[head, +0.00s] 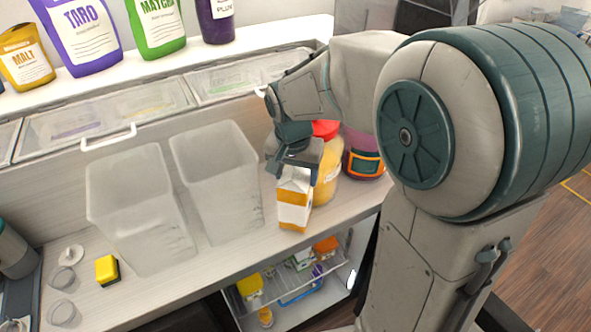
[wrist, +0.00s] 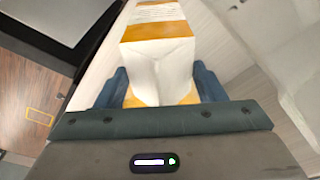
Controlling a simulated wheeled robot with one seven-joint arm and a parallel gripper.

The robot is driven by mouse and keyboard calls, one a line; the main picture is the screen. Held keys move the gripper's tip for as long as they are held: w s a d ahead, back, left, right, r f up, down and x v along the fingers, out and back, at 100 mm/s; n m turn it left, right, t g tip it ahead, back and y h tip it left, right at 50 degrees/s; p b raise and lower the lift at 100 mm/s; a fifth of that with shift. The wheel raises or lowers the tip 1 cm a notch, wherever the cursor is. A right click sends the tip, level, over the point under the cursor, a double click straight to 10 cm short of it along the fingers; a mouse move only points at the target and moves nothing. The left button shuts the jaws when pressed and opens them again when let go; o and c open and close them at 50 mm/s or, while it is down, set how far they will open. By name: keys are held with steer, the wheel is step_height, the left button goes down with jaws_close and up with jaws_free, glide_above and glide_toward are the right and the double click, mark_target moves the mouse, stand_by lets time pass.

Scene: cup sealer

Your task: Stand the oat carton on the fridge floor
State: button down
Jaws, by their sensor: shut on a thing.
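The oat carton (head: 294,203), white with orange bands, is upright at the right end of the counter in the head view. My gripper (head: 298,165) is shut on its top from above. In the wrist view the carton (wrist: 160,60) sits between the two blue fingers of my gripper (wrist: 160,90). Whether its base touches the counter is hard to tell. The open fridge (head: 290,300) is below the counter, with a wire shelf holding several items. Its floor is mostly hidden.
A yellow jar with a red lid (head: 327,185) stands right behind the carton. Two clear bins (head: 215,180) stand to the left on the counter (head: 235,262). Several pouches line the upper shelf.

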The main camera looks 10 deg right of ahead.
steer(key=shift+f, duration=0.1)
steer(key=shift+c, duration=1.9)
jaws_free()
steer(key=shift+o, duration=0.3)
